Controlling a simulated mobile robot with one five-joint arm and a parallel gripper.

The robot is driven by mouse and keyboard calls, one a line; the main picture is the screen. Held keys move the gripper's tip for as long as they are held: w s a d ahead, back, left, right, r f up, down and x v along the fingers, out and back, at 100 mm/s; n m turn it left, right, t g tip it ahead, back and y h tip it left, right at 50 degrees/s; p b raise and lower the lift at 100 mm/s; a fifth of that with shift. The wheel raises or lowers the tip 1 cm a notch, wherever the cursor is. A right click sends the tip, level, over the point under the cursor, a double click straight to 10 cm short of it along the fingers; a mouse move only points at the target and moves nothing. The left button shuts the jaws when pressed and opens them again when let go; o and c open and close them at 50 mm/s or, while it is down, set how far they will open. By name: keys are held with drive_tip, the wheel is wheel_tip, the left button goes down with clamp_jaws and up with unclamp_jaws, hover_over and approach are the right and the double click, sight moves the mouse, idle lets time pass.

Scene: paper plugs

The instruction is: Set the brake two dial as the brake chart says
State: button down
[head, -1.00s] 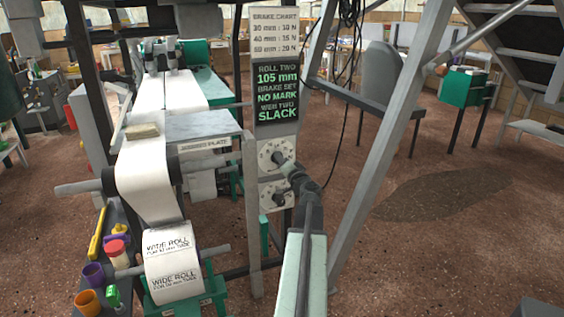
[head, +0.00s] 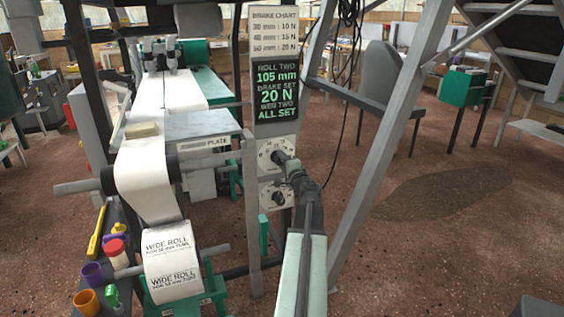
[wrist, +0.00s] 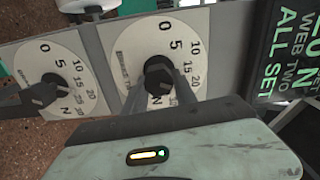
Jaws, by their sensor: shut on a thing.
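The brake chart (head: 279,36) hangs on the post and reads 30 mm: 10 N, 40 mm: 15 N, 50 mm: 20 N. Below it the green-lettered screen (head: 277,92) reads roll two 105 mm, brake set 20 N, web two all set. Two white dials sit under the screen, an upper dial (head: 266,148) and a lower dial (head: 266,203). My gripper (wrist: 160,92) is shut on the dark knob (wrist: 158,66) of the upper dial, which also shows in the wrist view (wrist: 128,44). The knob's pointer is partly hidden by my fingers.
The lower dial's knob (wrist: 40,94) is close beside my gripper in the wrist view. A slanted grey beam (head: 385,150) stands right of my arm. The wide roll (head: 171,270) and a shelf of small pots (head: 118,232) are at the left. Open floor lies at the right.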

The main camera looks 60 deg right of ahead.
idle(0.4)
drive_tip(key=c, duration=1)
unclamp_jaws()
drive_tip(key=v, duration=0.8)
drive_tip(key=shift+w+f, duration=0.1)
